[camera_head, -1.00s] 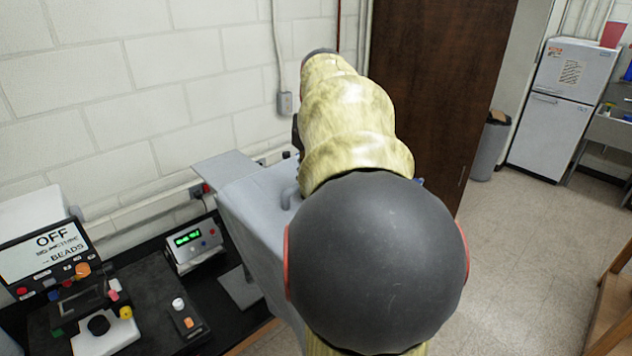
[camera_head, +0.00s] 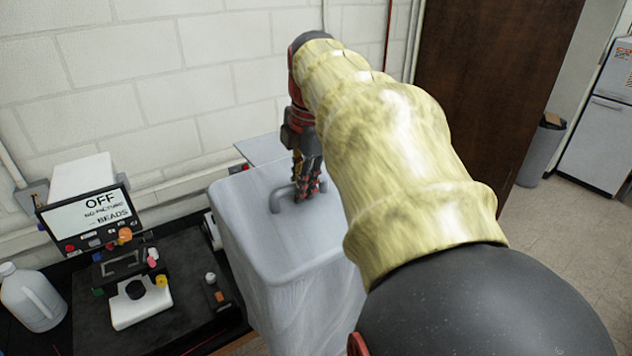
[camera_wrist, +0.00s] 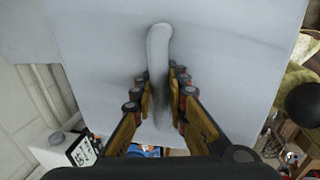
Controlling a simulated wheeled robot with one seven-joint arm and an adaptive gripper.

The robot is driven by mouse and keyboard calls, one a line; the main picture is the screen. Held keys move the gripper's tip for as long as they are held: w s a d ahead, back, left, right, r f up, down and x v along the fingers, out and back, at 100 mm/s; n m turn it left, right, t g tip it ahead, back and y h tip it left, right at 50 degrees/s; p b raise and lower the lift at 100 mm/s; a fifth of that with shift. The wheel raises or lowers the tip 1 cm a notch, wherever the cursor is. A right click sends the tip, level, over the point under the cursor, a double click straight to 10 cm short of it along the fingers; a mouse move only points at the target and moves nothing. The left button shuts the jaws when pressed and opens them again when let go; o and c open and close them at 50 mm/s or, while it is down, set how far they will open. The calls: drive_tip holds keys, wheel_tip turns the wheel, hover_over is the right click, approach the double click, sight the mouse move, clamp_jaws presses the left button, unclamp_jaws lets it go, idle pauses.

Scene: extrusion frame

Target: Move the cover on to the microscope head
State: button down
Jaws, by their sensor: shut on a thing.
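The cover is a large pale grey box (camera_head: 250,232) with a handle (camera_head: 275,203) on its top, right of the microscope in the head view. My gripper (camera_head: 308,188) is shut on the handle from above. In the wrist view the two fingers of my gripper (camera_wrist: 163,92) sit on either side of the handle (camera_wrist: 158,50), with the grey cover top (camera_wrist: 90,40) behind. The microscope (camera_head: 140,290), with a black and white body and coloured knobs, stands uncovered on a dark mat at the lower left, under a screen (camera_head: 88,216) reading OFF.
A white jug (camera_head: 32,298) stands at the far left. A small block with a white knob (camera_head: 212,285) sits on the mat between microscope and cover. A white brick wall is behind. A brown cabinet (camera_head: 490,80) and open floor (camera_head: 550,230) lie to the right.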

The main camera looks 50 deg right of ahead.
drive_tip(key=w+a, duration=0.5)
drive_tip(key=a, duration=0.9)
drive_tip(key=w+a+p, duration=0.1)
drive_tip(key=w+a, duration=0.4)
drive_tip(key=a, duration=0.8)
drive_tip(key=w+a, duration=0.5)
drive_tip(key=a, duration=0.9)
drive_tip(key=shift+a+p, duration=0.3)
drive_tip(key=shift+a, duration=0.05)
wheel_tip(320, 180, down, 23)
drive_tip(key=b, duration=2.3)
drive_tip(key=shift+f+b, duration=0.2)
drive_tip(key=shift+b, duration=0.15)
